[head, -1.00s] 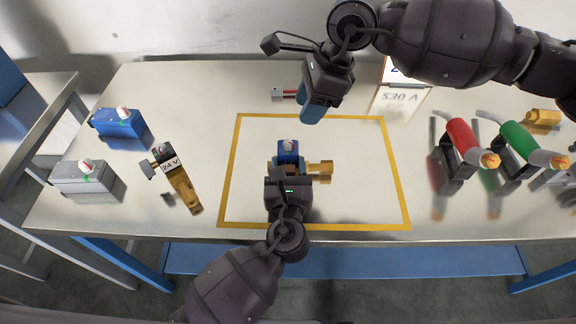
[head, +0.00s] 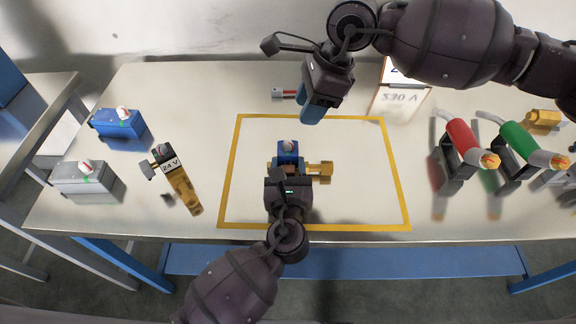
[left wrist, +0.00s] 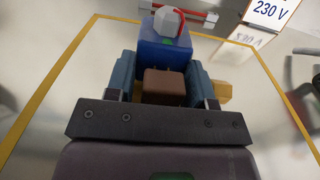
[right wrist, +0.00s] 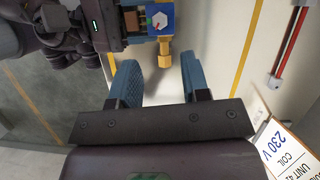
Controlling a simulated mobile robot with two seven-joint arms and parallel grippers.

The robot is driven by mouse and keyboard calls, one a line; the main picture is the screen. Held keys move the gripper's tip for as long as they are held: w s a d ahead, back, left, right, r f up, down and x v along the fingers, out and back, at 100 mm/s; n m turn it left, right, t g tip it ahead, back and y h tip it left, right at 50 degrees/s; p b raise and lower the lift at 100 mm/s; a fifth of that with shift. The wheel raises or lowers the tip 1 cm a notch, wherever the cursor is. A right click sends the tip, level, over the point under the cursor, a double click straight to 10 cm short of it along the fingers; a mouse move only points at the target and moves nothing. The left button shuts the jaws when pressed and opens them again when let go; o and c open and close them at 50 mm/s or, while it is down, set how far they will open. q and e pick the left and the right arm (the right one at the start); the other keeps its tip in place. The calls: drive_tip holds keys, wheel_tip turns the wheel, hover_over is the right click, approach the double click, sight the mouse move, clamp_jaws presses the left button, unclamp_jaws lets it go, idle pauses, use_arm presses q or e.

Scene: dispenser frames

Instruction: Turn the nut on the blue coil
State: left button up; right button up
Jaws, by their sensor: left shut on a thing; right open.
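The blue coil (head: 288,150) stands upright on a brass valve (head: 322,170) inside the yellow-outlined area. A pale hex nut with a red mark (left wrist: 170,21) sits on top of the coil; it also shows in the right wrist view (right wrist: 160,20). My left gripper (left wrist: 160,80) is shut on the valve, with a brown block between its fingers on the coil's near side; the exact contact is partly hidden. My right gripper (head: 311,112) is open and empty, above and behind the coil. In the right wrist view its fingers (right wrist: 160,82) are apart, with the coil beyond them.
Another blue coil (head: 117,125) and a grey coil (head: 82,178) stand at the left, beside a brass valve with a 24 V label (head: 181,186). Red (head: 461,139) and green (head: 520,138) tools stand at the right. A 230 V sign (head: 400,98) is at the back.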

sight(288, 142)
drive_tip(key=shift+o, duration=0.6)
drive_tip(key=a+r+n+h, duration=0.3)
drive_tip(key=a+n+h, duration=0.1)
drive_tip(key=n, duration=0.4)
drive_tip(key=shift+t, duration=0.3)
drive_tip(key=f, duration=1.2)
drive_tip(key=shift+s, duration=0.3)
clamp_jaws()
